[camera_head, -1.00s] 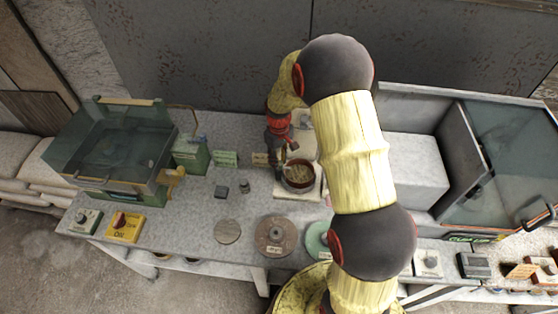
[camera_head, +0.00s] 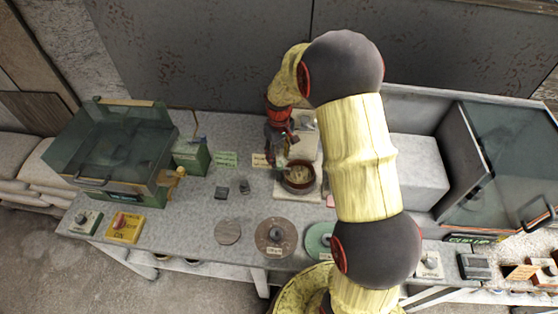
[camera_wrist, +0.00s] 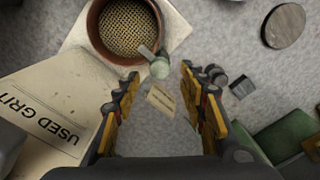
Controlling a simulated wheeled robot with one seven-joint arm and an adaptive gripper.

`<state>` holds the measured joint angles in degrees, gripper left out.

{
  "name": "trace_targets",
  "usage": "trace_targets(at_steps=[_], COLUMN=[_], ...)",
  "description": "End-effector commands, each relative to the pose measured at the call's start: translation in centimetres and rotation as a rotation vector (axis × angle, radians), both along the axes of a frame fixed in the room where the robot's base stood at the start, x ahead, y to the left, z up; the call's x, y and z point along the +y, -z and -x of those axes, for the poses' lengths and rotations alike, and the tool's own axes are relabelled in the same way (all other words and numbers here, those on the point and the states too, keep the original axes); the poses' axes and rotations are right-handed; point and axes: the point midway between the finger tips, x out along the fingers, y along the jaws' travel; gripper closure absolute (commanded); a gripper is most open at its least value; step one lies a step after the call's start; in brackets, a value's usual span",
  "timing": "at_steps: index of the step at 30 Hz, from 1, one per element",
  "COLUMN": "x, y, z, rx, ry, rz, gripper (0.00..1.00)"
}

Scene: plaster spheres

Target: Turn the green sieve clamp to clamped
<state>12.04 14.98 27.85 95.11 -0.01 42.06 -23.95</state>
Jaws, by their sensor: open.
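The sieve is a brown-rimmed round pan with a mesh floor (camera_head: 298,178); it also shows in the wrist view (camera_wrist: 126,28), on a pale square base (camera_wrist: 172,28). The pale green sieve clamp (camera_wrist: 159,67), a rounded knob with a short grey lever, sits at the sieve's edge. My gripper (camera_wrist: 160,80) is open and empty, pointing down over it. The clamp appears between the two fingertips, but I cannot tell whether either touches it. In the head view my gripper (camera_head: 279,156) is just left of the sieve and largely hides the clamp.
A "USED GRIT" board (camera_wrist: 50,115) lies beside the sieve. Two small dark blocks (camera_head: 222,192) and several flat discs (camera_head: 275,237) lie on the bench. A green box (camera_head: 191,157) stands behind, left. A glass-lidded machine (camera_head: 115,150) fills the left end.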

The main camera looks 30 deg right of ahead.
Motion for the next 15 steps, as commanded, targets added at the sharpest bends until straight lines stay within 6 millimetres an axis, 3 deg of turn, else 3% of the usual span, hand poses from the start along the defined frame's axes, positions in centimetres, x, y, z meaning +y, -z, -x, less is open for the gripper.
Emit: trace_targets(at_steps=[7,15], x=[0.0,0.0], y=[-5.2,-8.2], z=[-0.1,-0.1], rx=[-0.004,-0.001], ry=[0.000,0.000], rz=[0.001,0.001], gripper=[0.58,0.58])
